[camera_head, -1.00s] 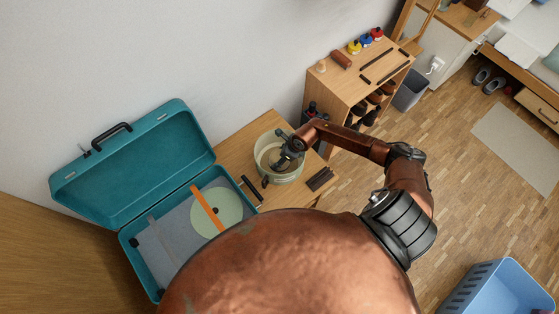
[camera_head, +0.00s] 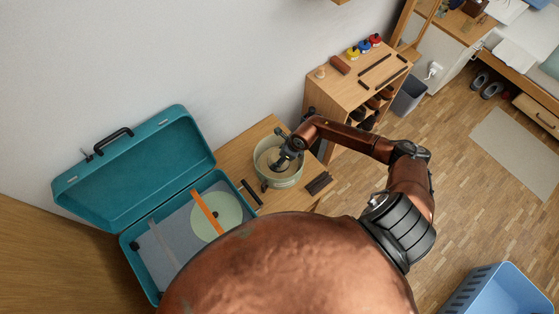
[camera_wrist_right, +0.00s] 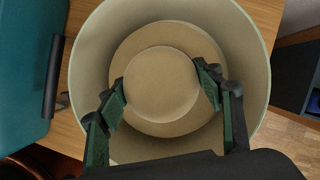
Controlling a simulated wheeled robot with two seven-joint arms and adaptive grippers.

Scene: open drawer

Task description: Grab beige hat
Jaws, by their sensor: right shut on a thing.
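The beige hat (camera_wrist_right: 160,92) lies inside a round pale green box (camera_head: 278,184) on the wooden table. In the right wrist view its round crown faces up, with the brim around it, and the box wall (camera_wrist_right: 95,62) surrounds it. My right gripper (camera_wrist_right: 160,78) reaches down into the box with one finger on each side of the crown, shut on it. In the head view the right gripper (camera_head: 279,164) covers part of the hat. My left gripper is not in view.
An open teal suitcase (camera_head: 140,170) with a pale green disc stands left of the box. A black bar (camera_head: 251,194) and dark items (camera_head: 319,182) lie beside the box. A wooden shelf (camera_head: 340,95) stands behind to the right. Open floor lies further right.

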